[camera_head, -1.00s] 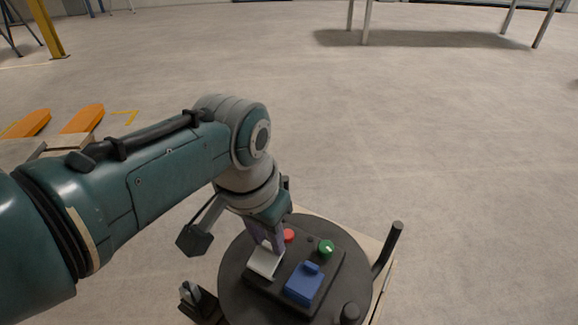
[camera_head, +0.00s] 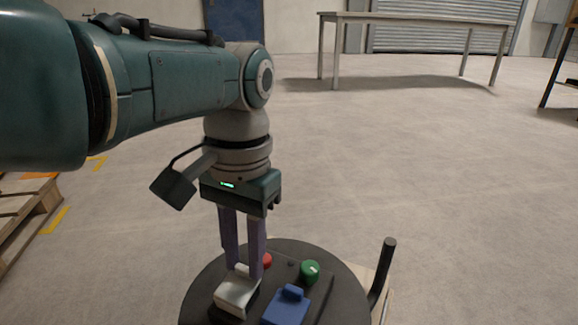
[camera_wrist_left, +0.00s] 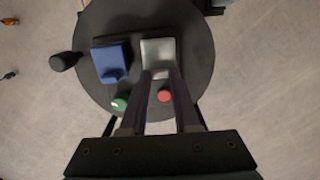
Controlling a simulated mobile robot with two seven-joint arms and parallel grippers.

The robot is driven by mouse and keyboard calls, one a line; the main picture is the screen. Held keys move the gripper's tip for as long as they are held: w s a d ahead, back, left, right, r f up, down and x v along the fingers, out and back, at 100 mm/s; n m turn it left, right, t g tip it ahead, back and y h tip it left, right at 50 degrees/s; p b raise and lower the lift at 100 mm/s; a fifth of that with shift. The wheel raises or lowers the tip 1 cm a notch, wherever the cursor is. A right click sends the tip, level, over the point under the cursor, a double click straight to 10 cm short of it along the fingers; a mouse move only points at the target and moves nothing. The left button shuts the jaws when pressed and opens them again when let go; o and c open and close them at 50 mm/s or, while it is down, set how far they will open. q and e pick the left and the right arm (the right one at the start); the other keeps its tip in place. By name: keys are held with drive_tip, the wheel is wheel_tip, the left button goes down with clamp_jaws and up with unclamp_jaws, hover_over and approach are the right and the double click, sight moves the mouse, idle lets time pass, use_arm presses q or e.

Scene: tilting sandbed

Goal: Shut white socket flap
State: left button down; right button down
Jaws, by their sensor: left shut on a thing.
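The white socket flap (camera_head: 236,295) is on the round dark panel (camera_head: 345,300) at the bottom of the head view. It also shows in the left wrist view (camera_wrist_left: 158,50), beside the blue flap (camera_wrist_left: 110,62). My left gripper (camera_head: 245,270) points down, with its purple fingers at the raised tab on the white flap's far edge. It is shut on that tab. The flap looks low over its socket, but I cannot tell whether it is fully closed. The fingers partly hide the tab. My right gripper is not in view.
Beside the white flap are the blue flap (camera_head: 287,305), a red button (camera_head: 267,260) and a green knob (camera_head: 310,271). A dark upright handle (camera_head: 382,272) stands at the panel's right. A pallet (camera_head: 25,215) lies at left. A table (camera_head: 410,22) stands far back.

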use_arm(q)
drive_tip(key=shift+f, duration=0.1)
idle(0.3)
drive_tip(key=c, duration=0.6)
unclamp_jaws()
drive_tip(key=shift+c, duration=0.2)
drive_tip(key=shift+r, duration=0.2)
wheel_tip(320, 180, up, 10)
drive_tip(key=p, duration=0.7)
drive_tip(key=shift+w+f, duration=0.2)
drive_tip(key=shift+w, duration=0.2)
drive_tip(key=shift+d, duration=0.1)
